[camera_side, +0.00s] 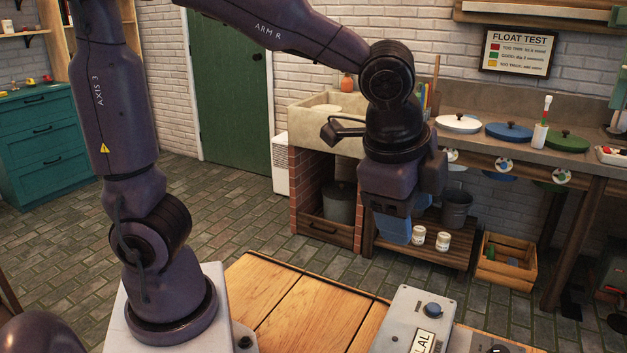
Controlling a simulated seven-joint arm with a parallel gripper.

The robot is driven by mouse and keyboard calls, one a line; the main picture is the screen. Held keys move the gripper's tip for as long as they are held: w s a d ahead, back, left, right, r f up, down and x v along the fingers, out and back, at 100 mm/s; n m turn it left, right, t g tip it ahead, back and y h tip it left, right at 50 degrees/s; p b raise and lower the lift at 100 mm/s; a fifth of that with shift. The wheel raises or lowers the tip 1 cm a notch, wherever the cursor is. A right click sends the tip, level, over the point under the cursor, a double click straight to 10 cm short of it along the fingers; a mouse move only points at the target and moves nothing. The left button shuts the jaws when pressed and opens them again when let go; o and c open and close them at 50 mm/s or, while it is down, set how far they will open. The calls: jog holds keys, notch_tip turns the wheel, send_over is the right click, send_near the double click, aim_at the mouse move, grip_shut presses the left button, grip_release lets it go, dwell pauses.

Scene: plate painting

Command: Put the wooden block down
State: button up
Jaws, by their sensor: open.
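I cannot make out a wooden block in this view, neither at the fingers nor on the visible part of the table. Much of the tabletop lies below the frame or behind the grey control box.
A grey control box (405,318) with a blue knob stands at the table's right. Behind are a sink (333,117) and a workbench with several round lids, including a white lid (458,124). A wooden crate (505,262) stands on the floor. The visible planks are clear.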

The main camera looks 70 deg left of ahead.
jog(key=s+a+r+n+t+h, duration=0.1)
jog(key=s+a+r+n+t, duration=0.1)
jog(key=s+a+n, duration=0.6)
jog(key=s+n, duration=0.2)
jog(key=shift+s+a+r+n, duration=0.2)
jog(key=shift+a+r+n, duration=0.1)
jog(key=shift+r+n, duration=0.1)
dwell(0.4)
